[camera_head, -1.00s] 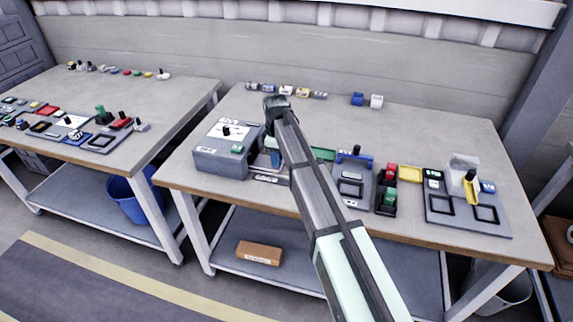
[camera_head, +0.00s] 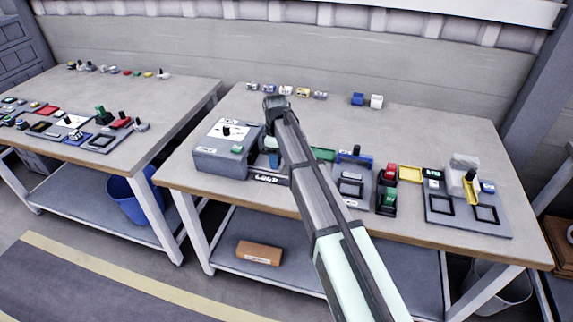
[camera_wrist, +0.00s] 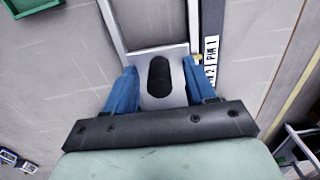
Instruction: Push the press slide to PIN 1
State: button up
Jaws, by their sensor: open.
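The press slide is a grey plate with an upright black knob (camera_wrist: 160,76) in the wrist view, set between two pale rails. My gripper (camera_wrist: 161,70) is open, with one blue finger on each side of the knob. Gaps show between the fingers and the knob. A small yellow mark sits by the strip, near the slide's far right corner.
A grey box (camera_head: 221,164) with a dial stands just left of the slide. A green tray (camera_head: 323,154), a blue-handled fixture (camera_head: 354,157) and red and green switches (camera_head: 389,186) lie to the right. The tabletop behind is mostly clear (camera_head: 420,130).

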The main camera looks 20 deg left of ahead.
jog(key=shift+r, duration=0.1)
jog(key=shift+r, duration=3.45)
jog(key=shift+c, duration=0.4)
